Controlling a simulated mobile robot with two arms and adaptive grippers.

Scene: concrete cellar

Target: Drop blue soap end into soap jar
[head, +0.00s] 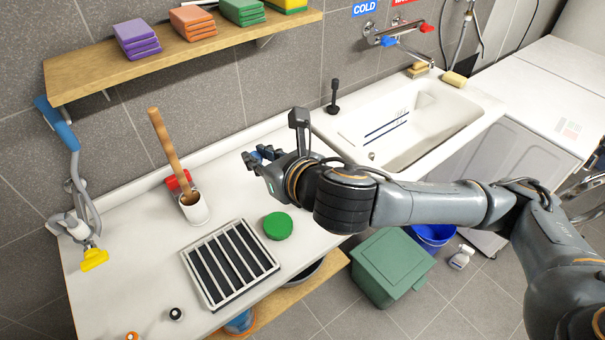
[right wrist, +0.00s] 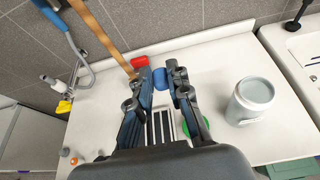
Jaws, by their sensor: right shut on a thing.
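The blue soap end (right wrist: 160,79) is between the fingertips of my right gripper (right wrist: 159,72), which is shut on it. In the head view my right gripper (head: 257,158) is above the white counter, left of the sink; the soap is hard to tell from the bluish fingers there. A pale grey jar (right wrist: 254,92), taken as the soap jar, stands upright on the counter to the right of the gripper in the right wrist view. My right arm hides it in the head view. A round green lid (head: 278,226) lies on the counter, apart from the jar. My left gripper is not in view.
A slatted rack (head: 230,264) lies left of the lid. A white cup (head: 195,209) holds a tall wooden handle, with a red piece (head: 178,180) behind it. The sink (head: 410,125) is right.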

